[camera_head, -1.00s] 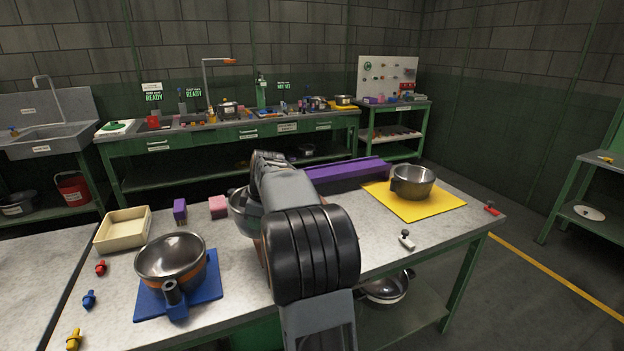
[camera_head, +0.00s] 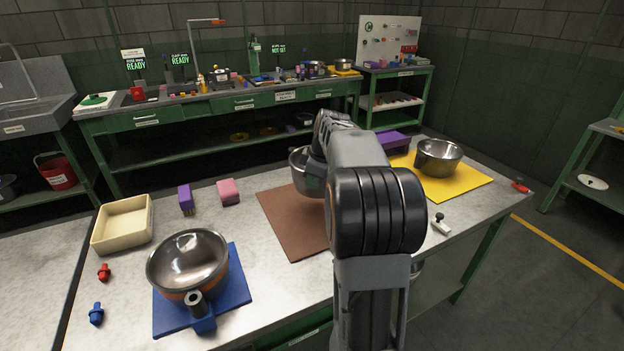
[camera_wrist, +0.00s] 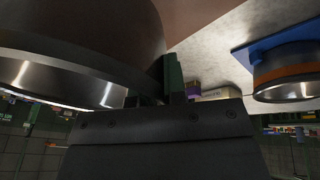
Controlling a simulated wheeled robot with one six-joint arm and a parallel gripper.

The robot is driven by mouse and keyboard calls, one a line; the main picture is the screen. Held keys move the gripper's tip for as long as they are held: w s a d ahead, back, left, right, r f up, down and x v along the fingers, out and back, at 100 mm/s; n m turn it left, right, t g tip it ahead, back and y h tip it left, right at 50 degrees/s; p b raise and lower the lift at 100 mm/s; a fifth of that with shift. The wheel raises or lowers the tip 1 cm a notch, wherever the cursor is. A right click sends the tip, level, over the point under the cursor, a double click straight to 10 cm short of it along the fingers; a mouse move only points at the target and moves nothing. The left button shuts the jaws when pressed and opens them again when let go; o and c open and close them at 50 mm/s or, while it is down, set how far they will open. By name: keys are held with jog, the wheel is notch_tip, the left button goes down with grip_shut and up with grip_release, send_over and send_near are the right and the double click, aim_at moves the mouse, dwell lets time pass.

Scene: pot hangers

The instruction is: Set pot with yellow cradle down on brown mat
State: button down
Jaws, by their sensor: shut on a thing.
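A steel pot (camera_head: 304,173) is at the far part of the brown mat (camera_head: 290,222), partly hidden behind my arm. In the wrist view the pot (camera_wrist: 75,75) fills the left side, close to my gripper (camera_wrist: 174,82), which is shut on it. The brown mat also shows at the top of the wrist view (camera_wrist: 205,15). The grip itself is hidden in the head view. No yellow cradle shows on this pot, and I cannot tell whether it touches the mat.
A pot with an orange band (camera_head: 187,262) stands on a blue mat (camera_head: 236,290). Another steel pot (camera_head: 438,157) stands on a yellow mat (camera_head: 470,183). A cream tray (camera_head: 122,222), purple block (camera_head: 186,200) and pink block (camera_head: 228,191) lie on the left. A purple piece (camera_head: 393,142) lies behind my arm.

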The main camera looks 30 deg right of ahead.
jog(key=shift+r, duration=0.1)
jog(key=shift+f+b, duration=2.9)
jog(key=shift+f, duration=1)
jog(key=shift+f+b, duration=0.45)
jog(key=shift+f, duration=0.15)
jog(key=c, duration=1.1)
grip_release()
jog(key=shift+f, duration=0.1)
jog(key=w+p+v, duration=0.1)
jog(key=p+v, duration=0.5)
jog(key=v, duration=0.5)
jog(key=w+a+r+p+v, duration=0.1)
jog(key=p+v, duration=0.5)
jog(key=v, duration=0.6)
jog(key=shift+w+d+r, duration=0.15)
jog(key=shift+w+r, duration=0.1)
